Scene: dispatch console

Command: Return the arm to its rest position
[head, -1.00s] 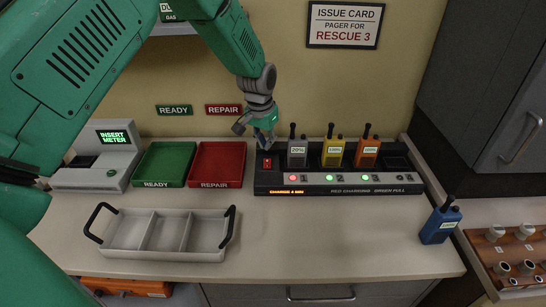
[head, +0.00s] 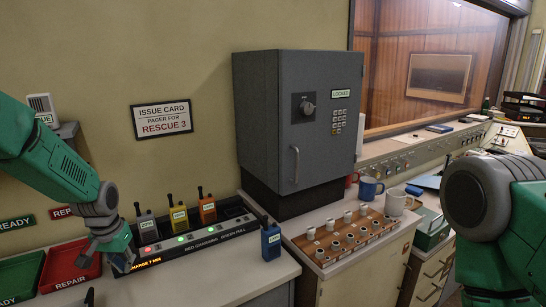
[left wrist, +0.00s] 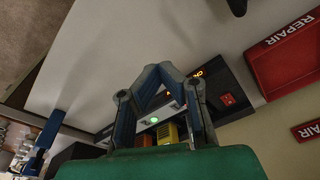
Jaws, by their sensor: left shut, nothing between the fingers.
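My left gripper (head: 120,261) is at the left end of the charger (head: 240,219), just above it or touching it; I cannot tell which. In the left wrist view its fingers (left wrist: 157,72) come together at the tips with nothing between them. A grey pager (head: 147,228), a yellow pager (head: 178,217) and an orange pager (head: 207,211) stand upright in the charger. A red square (left wrist: 227,99) on the charger shows beside the fingers. My right arm shows at the right edge of the head view, but its gripper is out of view.
A blue pager (head: 271,242) stands on the counter right of the charger. A red REPAIR tray (head: 62,284) and a green tray (head: 18,279) are at left. A grey LOCKED cabinet (head: 268,125) stands behind. A wooden rack (head: 352,242) and mugs (head: 369,189) are at right.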

